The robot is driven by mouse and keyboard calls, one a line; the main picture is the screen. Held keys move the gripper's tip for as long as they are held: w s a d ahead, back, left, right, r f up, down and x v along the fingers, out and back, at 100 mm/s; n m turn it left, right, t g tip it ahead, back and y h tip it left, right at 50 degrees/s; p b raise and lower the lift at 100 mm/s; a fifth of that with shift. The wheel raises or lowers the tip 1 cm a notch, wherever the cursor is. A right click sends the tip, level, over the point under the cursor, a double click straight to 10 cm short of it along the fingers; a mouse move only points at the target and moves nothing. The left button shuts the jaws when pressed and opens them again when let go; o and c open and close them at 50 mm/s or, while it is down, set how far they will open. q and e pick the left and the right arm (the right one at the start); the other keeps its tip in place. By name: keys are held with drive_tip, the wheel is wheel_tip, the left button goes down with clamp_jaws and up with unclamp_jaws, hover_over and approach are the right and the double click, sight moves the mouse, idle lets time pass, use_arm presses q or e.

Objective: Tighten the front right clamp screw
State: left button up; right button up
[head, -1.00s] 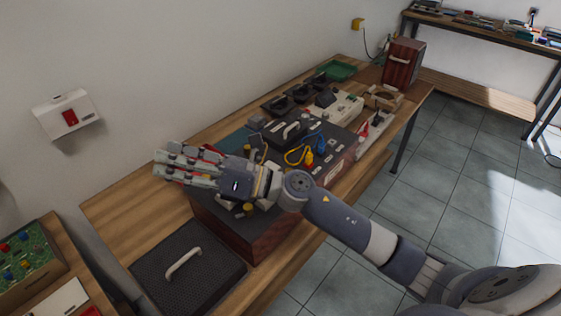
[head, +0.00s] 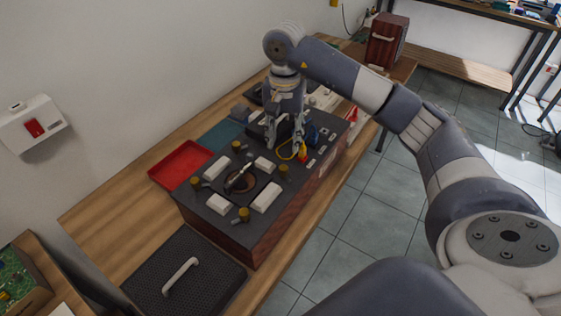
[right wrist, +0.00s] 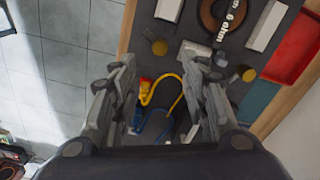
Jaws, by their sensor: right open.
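A dark-topped box (head: 222,229) with wood sides stands on the bench. Its top carries brass knob screws at the left (head: 197,183), back (head: 237,146), right (head: 284,169) and front (head: 244,214), with white blocks between them and a round recess (head: 262,187) in the middle. I cannot tell for sure which knob is the front right clamp screw. My right gripper (head: 286,148) points down, open and empty, beyond the knobs, over the cable end of the box. In the right wrist view, its fingers (right wrist: 160,72) are apart above the cables; two knobs (right wrist: 160,47) (right wrist: 248,74) show beyond.
Yellow and blue cables (head: 287,151) lie near the gripper. A black mesh panel with a handle (head: 190,298) lies at the near left. A wooden box (head: 388,42) stands at the far end.

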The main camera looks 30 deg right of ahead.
sight(284, 167)
wheel_tip(284, 167, down, 9)
drive_tip(key=p, duration=0.2)
drive_tip(key=shift+r+p, duration=0.15)
drive_tip(key=shift+p, duration=0.15)
drive_tip(key=shift+f, duration=0.8)
clamp_jaws()
